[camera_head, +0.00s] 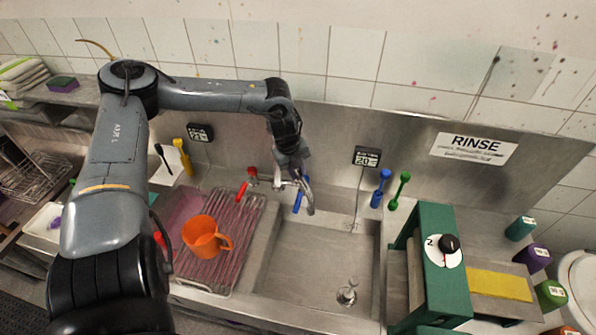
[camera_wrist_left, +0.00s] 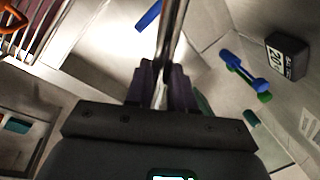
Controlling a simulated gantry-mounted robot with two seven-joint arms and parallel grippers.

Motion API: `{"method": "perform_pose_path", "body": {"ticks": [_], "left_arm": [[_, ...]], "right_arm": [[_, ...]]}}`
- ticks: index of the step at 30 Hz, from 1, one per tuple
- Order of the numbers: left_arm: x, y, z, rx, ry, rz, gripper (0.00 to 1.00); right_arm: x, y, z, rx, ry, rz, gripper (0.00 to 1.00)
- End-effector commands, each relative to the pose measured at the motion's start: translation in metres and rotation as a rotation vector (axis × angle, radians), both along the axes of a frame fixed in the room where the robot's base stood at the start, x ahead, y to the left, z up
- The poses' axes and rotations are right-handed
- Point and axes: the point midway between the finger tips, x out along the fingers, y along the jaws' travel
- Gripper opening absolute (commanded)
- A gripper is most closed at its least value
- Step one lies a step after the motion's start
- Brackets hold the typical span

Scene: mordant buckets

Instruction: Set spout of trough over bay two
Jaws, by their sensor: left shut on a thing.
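The trough is a steel sink with a metal spout (camera_head: 308,195) at its back edge. The spout hangs over the left back part of the open basin (camera_head: 318,262). A red tap handle (camera_head: 252,173) and a blue tap handle (camera_head: 298,202) flank its base. My left gripper (camera_head: 296,168) comes down from above and is shut on the spout. In the left wrist view the spout (camera_wrist_left: 172,32) runs between the fingers of the gripper (camera_wrist_left: 160,84). I see no bay number on the basin. My right gripper is not in view.
Left of the basin, an orange jug (camera_head: 203,238) stands on a wire rack (camera_head: 225,275). A drain fitting (camera_head: 347,292) sits low in the basin. A green box with a dial (camera_head: 442,265) borders it on the right. Blue and green brushes (camera_head: 381,188) stand behind.

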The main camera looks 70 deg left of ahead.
Motion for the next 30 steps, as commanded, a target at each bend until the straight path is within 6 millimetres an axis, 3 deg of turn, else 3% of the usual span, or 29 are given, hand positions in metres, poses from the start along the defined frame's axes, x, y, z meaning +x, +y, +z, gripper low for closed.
{"method": "perform_pose_path", "body": {"ticks": [8, 9, 13, 23, 30], "left_arm": [[0.0, 0.0, 0.0, 0.001, 0.0, 0.0, 0.0], [0.0, 0.0, 0.0, 0.001, 0.0, 0.0, 0.28], [0.0, 0.0, 0.0, 0.001, 0.0, -0.001, 0.47], [0.0, 0.0, 0.001, 0.001, -0.001, -0.001, 0.48], [-0.001, 0.0, 0.014, 0.002, -0.004, -0.002, 0.48]], "right_arm": [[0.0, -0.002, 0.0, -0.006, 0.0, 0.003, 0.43], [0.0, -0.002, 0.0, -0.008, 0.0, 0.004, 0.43], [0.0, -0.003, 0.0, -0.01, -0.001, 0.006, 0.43], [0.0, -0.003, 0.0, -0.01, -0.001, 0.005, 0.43], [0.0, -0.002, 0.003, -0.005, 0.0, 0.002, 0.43]]}}
